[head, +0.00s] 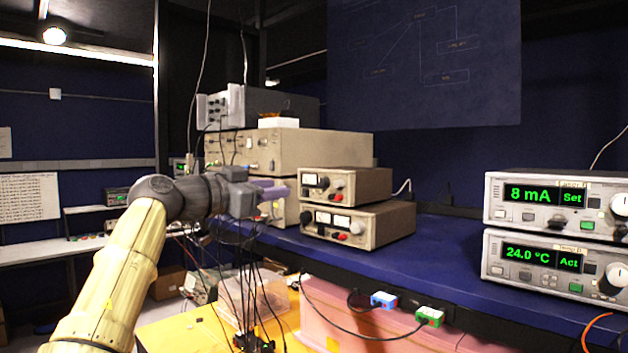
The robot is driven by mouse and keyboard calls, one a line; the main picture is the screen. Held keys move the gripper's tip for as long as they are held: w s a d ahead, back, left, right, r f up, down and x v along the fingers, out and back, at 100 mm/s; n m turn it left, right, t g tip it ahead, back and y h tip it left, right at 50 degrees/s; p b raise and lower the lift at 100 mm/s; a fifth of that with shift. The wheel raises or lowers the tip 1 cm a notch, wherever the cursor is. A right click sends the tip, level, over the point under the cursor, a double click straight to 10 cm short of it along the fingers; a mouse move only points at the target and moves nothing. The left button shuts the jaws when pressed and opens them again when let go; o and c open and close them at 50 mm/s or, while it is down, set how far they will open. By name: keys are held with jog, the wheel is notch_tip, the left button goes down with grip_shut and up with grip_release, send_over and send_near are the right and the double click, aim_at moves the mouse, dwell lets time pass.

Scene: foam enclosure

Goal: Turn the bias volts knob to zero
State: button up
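My gripper (280,192) is at the end of my arm, left of the middle, pointing right. Its fingers look purple-grey, and I cannot tell whether they are open or shut. It is in front of a stack of beige instruments (320,150) and hides part of their lower front. Two smaller beige units with meters, an upper one (362,187) and a lower one (385,228), are stacked just right of the gripper. Red and dark knobs or terminals show on their fronts. No label reading bias volts is legible, so I cannot tell which knob it is.
The blue bench top (440,262) is clear between the small units and two display instruments, "8 mA" (490,213) above "24.0 °C" (490,268). Black cables (240,285) hang below my gripper. A pink foam block (350,318) and a yellow surface (185,330) lie below the bench.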

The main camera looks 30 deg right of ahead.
aim_at(320, 184)
jog(key=p+x, duration=0.5)
jog(key=x, duration=0.7)
jog(key=shift+w+d, duration=0.2)
jog(key=shift+d, duration=0.05)
jog(key=shift+c, duration=0.2)
grip_shut()
